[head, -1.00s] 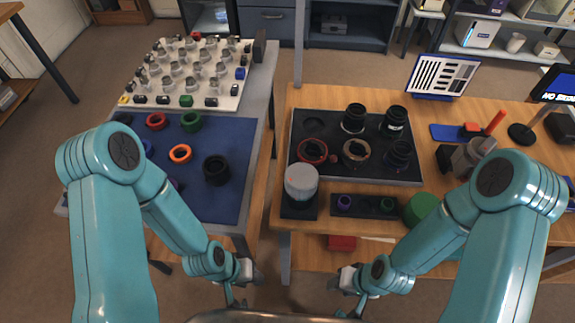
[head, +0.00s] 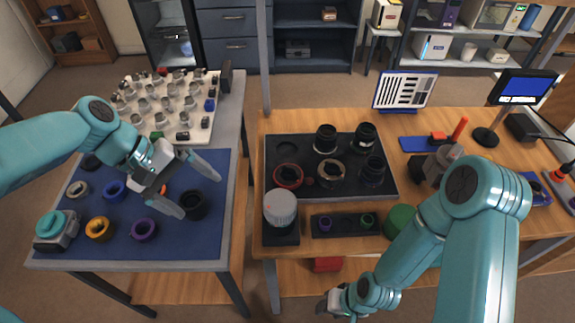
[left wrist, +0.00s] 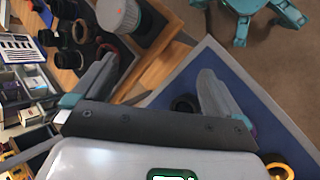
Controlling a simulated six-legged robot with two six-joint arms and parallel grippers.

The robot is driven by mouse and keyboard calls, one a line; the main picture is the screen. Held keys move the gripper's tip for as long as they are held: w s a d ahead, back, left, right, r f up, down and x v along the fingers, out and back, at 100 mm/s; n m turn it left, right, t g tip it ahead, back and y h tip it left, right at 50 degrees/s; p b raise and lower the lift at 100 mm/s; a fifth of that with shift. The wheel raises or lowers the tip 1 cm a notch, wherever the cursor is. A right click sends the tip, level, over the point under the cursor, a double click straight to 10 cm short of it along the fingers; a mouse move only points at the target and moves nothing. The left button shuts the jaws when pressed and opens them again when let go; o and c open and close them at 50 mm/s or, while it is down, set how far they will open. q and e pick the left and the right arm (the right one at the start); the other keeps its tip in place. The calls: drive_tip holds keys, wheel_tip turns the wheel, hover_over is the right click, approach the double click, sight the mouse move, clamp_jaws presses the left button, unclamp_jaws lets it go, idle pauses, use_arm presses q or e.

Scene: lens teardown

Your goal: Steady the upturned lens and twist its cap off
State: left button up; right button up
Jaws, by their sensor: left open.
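A grey ribbed cylinder (head: 281,207), which looks like the capped upturned lens, stands on a black base at the front left of the wooden bench. Its side also shows at the top of the left wrist view (left wrist: 118,14). My left gripper (head: 201,198) is open over the blue mat, left of the grey cylinder and apart from it. A black ring (head: 193,206) lies below its fingertips, and nothing shows between the fingers. My right gripper (head: 334,304) hangs low in front of the bench, and its fingers are too small to read.
A black tray (head: 385,192) with several lens parts lies behind the grey cylinder. A small black holder (head: 341,222) and a green cylinder (head: 399,220) stand to its right. The blue mat (head: 120,248) carries several coloured rings. A gap separates the two tables.

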use_arm(q)
wheel_tip(320, 180, up, 5)
drive_tip(key=w+m+y, duration=0.1)
drive_tip(key=m, duration=0.4)
drive_tip(key=m+t+y, duration=0.1)
drive_tip(key=m+y, duration=0.7)
drive_tip(key=m, duration=1.4)
approach(280, 201)
drive_tip(key=f, duration=0.3)
drive_tip(key=a+f, duration=0.1)
drive_tip(key=f, duration=0.4)
drive_tip(key=shift+a+f, duration=0.3)
drive_tip(key=shift+f, duration=0.05)
drive_tip(key=shift+a+f, duration=0.1)
drive_tip(key=shift+f, duration=0.55)
drive_tip(key=shift+w, duration=0.1)
